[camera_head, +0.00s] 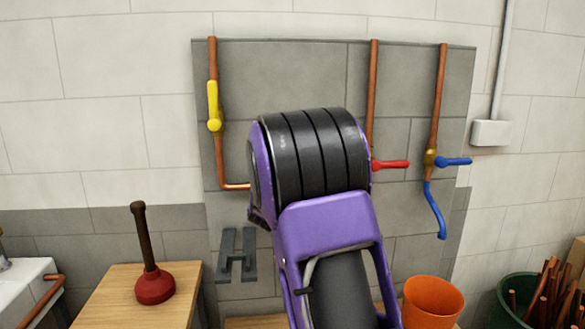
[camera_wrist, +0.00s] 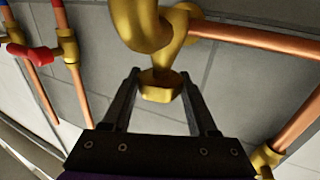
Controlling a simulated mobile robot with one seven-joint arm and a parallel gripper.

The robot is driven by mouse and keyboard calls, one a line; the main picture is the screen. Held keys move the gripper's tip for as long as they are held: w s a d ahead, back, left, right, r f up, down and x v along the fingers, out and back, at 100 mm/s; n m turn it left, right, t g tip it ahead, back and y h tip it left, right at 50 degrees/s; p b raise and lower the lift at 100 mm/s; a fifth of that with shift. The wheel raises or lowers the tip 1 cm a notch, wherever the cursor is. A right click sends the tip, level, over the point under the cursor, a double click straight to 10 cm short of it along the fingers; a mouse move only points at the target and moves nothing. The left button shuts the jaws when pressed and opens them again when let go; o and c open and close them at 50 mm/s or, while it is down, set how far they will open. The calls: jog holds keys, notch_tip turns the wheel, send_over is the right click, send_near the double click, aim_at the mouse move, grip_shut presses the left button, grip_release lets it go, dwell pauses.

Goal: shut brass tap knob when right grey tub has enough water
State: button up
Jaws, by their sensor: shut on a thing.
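In the wrist view, the brass tap knob (camera_wrist: 160,86) sits below a curved brass tap body (camera_wrist: 150,25) on a copper pipe. My gripper (camera_wrist: 160,80) has one dark finger on each side of the knob and is shut on it. In the head view, my purple and black arm covers the tap, the knob and my gripper. I see no grey tub in either view, and no water shows, so the water level cannot be told.
The wall has a yellow-handled valve (camera_head: 213,105), a red handle (camera_head: 390,164) and a blue handle (camera_head: 454,161) on copper pipes. A plunger (camera_head: 154,284) stands on a wooden top at left. An orange bucket (camera_head: 432,303) and a green bin (camera_head: 510,312) of copper pipes stand at right.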

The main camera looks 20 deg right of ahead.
jog(key=shift+r+m+g+h+p, duration=0.25)
jog(key=shift+m+g+h+p, duration=0.8)
jog(key=shift+p, duration=0.6)
jog(key=shift+h, duration=0.25)
jog(key=shift+f+m+g+p, duration=0.15)
jog(key=shift+m+g+p, duration=0.2)
jog(key=shift+p, duration=0.1)
jog(key=o, duration=1.4)
jog(key=shift+c, duration=0.2)
jog(key=v, duration=1.7)
jog(key=shift+a+f, duration=0.25)
jog(key=shift+a, duration=0.05)
